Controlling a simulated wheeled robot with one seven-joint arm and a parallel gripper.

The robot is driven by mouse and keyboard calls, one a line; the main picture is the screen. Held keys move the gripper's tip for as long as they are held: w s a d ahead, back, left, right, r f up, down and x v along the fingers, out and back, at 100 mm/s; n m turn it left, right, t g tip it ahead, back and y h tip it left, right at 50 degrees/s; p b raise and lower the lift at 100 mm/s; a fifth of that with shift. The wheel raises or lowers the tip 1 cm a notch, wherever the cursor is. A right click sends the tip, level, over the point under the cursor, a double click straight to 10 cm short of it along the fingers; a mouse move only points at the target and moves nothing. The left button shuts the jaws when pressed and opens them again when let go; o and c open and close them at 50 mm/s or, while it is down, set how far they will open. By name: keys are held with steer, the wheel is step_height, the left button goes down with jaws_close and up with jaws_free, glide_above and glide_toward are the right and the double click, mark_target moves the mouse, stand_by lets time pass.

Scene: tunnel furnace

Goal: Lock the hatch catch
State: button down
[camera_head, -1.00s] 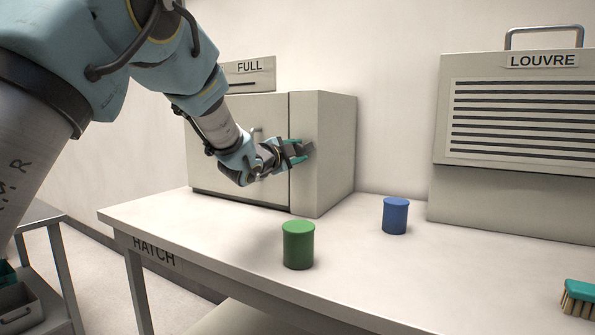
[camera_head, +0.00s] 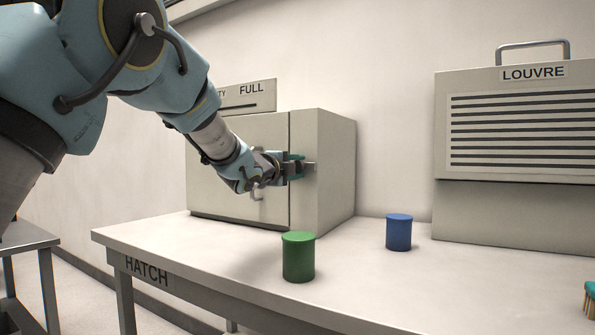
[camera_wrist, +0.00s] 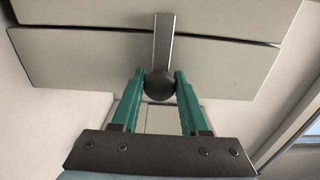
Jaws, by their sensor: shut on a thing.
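The hatch is a pale box on the table, with a front door (camera_head: 225,165) that looks closed against the body (camera_head: 335,170). The catch is a flat metal bar (camera_wrist: 164,42) with a dark round knob (camera_wrist: 159,85). My gripper (camera_head: 294,168) is at the box's front right part, and its teal fingers (camera_wrist: 159,95) are shut on the knob, one on each side. In the wrist view the bar crosses the seam between two panels. In the head view the bar (camera_head: 310,166) points right, roughly level. My gripper hides the rest of the catch.
A green canister (camera_head: 298,258) and a blue canister (camera_head: 399,233) stand on the table (camera_head: 190,250) in front and to the right. A louvre unit (camera_head: 515,215) stands at the right, with a brush (camera_head: 590,300) at the edge. A door handle (camera_head: 257,210) shows below my wrist.

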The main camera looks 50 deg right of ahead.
steer(key=shift+c, duration=2.2)
jaws_free()
steer(key=b+v, duration=0.1)
steer(key=v, duration=0.9)
steer(key=shift+a+b, duration=0.3)
steer(key=shift+a, duration=0.05)
steer(key=shift+s, duration=0.1)
